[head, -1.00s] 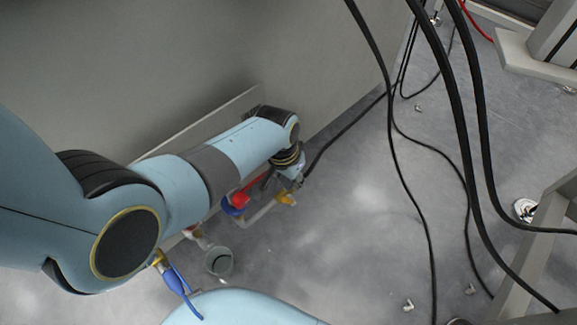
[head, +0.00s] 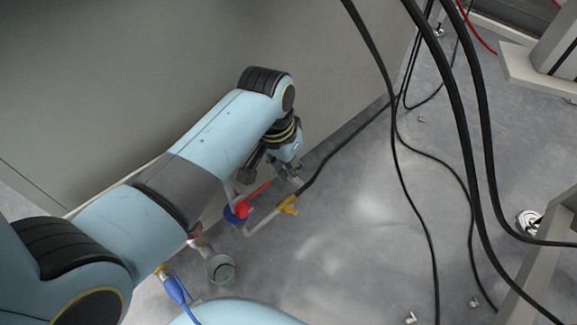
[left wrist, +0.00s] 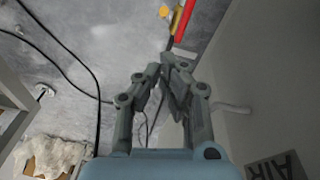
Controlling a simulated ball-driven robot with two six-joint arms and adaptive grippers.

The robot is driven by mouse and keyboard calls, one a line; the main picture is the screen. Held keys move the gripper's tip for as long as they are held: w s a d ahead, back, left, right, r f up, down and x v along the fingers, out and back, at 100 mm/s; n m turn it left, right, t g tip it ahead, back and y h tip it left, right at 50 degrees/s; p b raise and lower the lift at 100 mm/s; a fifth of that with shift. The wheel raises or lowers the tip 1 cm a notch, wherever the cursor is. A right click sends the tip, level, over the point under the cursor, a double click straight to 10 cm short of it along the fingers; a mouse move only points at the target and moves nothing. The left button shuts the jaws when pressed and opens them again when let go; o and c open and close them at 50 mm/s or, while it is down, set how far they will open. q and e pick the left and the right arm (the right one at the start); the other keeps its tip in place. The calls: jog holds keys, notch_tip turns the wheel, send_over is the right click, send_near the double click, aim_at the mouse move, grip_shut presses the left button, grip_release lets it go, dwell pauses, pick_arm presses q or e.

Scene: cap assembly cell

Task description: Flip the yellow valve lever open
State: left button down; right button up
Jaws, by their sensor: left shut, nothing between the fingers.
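The yellow valve lever (head: 288,205) is on the low pipework beside the grey wall in the head view. In the left wrist view a yellow part (left wrist: 178,20) shows at the top edge, beside a red handle (left wrist: 184,22). My left gripper (head: 297,183) is just above the yellow lever in the head picture, with a small gap between them. In the left wrist view its fingertips (left wrist: 162,70) are close together and hold nothing. The lever's full shape is hard to make out. My right gripper is not in view.
A red handle (head: 254,197) and a blue part (head: 236,214) are left of the yellow lever. A small grey cup (head: 220,268) stands on the floor nearby. Black cables (head: 462,150) hang at the right. The floor (head: 340,245) right of the pipework is mostly clear.

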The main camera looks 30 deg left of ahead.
aim_at(291, 209)
pick_arm(q)
jog(key=shift+w, duration=0.1)
jog(key=w+d+f+m+g+y, duration=0.2)
jog(key=w+d+g, duration=0.1)
jog(key=w+d, duration=0.3)
jog(key=shift+w+f+y+p, duration=0.25)
jog(key=shift+f+y+p, duration=0.05)
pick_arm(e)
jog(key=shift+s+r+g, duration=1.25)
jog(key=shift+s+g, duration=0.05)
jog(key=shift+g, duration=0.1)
pick_arm(q)
jog(key=s+a+f+b, duration=0.1)
jog(key=s+f+b, duration=0.1)
jog(key=f, duration=0.3)
jog(key=s+a+f+b, duration=0.2)
jog(key=f+b, duration=0.2)
jog(key=f, duration=0.2)
jog(key=shift+s+f+b, duration=0.25)
jog(key=shift+f+b, duration=0.05)
jog(key=shift+b, duration=0.1)
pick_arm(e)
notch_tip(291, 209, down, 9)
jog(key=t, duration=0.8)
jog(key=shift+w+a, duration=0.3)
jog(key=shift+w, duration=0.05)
